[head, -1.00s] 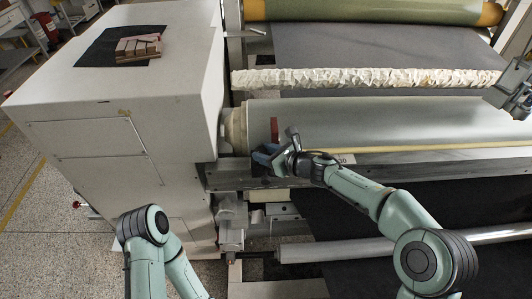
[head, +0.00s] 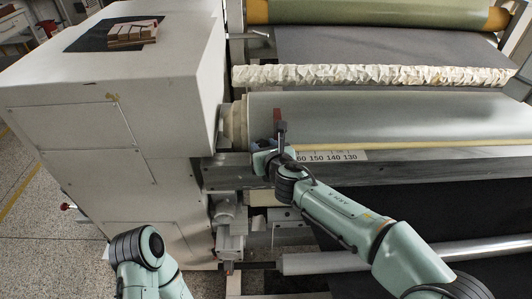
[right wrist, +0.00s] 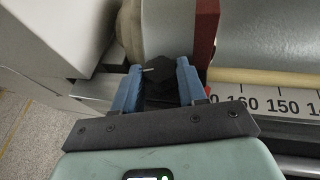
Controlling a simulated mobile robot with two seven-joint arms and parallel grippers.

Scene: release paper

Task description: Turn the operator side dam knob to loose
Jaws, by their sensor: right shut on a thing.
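The operator side dam knob (right wrist: 158,70) is a dark, angular piece between the two blue fingers of my right gripper (right wrist: 157,88) in the right wrist view. The fingers are shut on it, one on each side. In the head view my right gripper (head: 266,160) is at the left end of the big grey roller, just below the red side dam plate (head: 278,121). The knob is hidden there by the gripper. The red plate also shows in the right wrist view (right wrist: 205,30), right of the fingers. My left gripper is out of view.
The large grey roller (head: 400,117) lies behind the gripper. A number scale (head: 335,156) runs along the rail to the right. A white machine housing (head: 120,100) stands close on the left. A lower roller (head: 400,252) crosses in front.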

